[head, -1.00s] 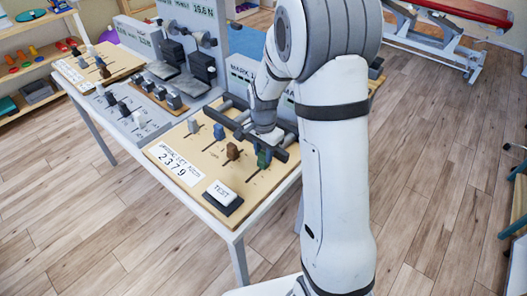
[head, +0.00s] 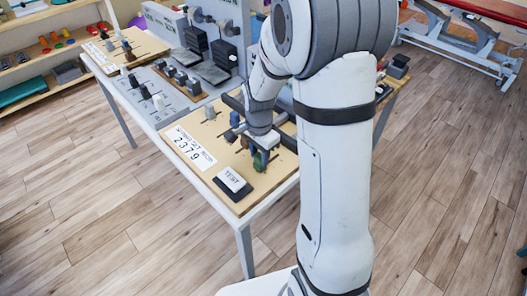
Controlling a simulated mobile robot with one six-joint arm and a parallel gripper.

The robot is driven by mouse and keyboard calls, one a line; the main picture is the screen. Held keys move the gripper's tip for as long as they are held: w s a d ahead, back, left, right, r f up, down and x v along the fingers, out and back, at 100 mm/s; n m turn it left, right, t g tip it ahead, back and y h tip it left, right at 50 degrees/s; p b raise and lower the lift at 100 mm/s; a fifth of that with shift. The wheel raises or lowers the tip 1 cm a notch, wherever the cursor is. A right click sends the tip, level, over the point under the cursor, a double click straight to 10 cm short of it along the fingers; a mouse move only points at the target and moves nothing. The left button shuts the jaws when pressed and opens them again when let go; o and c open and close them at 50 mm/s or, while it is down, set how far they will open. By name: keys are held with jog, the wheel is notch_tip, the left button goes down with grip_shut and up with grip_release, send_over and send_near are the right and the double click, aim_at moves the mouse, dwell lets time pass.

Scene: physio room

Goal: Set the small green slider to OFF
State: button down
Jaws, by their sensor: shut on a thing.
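The small green slider (head: 260,161) stands near the front right of a wooden panel (head: 258,188), close to the TEST button. My gripper (head: 259,152) reaches down over it and is shut on its knob, which is partly hidden by the fingers. The slider's slot and any OFF mark cannot be made out. A grey slider (head: 210,113), a blue slider (head: 234,118) and a brown slider (head: 230,136) stand to its left on the same panel, apart from the fingertips.
The TEST button (head: 232,180) sits just in front of the gripper. A white label (head: 190,148) reading 2379 lies at the panel's left. More panels with knobs and pedals fill the table behind. My arm hides the table's right part. The wooden floor in front is clear.

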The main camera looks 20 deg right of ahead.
aim_at(258, 156)
jog(key=c, duration=1.4)
grip_release()
jog(key=shift+a, duration=0.2)
jog(key=shift+c, duration=0.2)
jog(key=shift+o, duration=0.7)
jog(key=shift+a, duration=0.15)
jog(key=shift+o, duration=1.3)
jog(key=shift+d, duration=0.2)
notch_tip(258, 156, up, 8)
jog(key=shift+f, duration=0.1)
jog(key=s+r+n+t, duration=0.1)
jog(key=s+r+n, duration=0.2)
jog(key=s+n, duration=0.3)
jog(key=s+r+n+t, duration=0.1)
jog(key=s+r+n, duration=0.3)
jog(key=s, duration=0.7)
jog(key=n, duration=0.2)
jog(key=shift+s+n+t, duration=0.3)
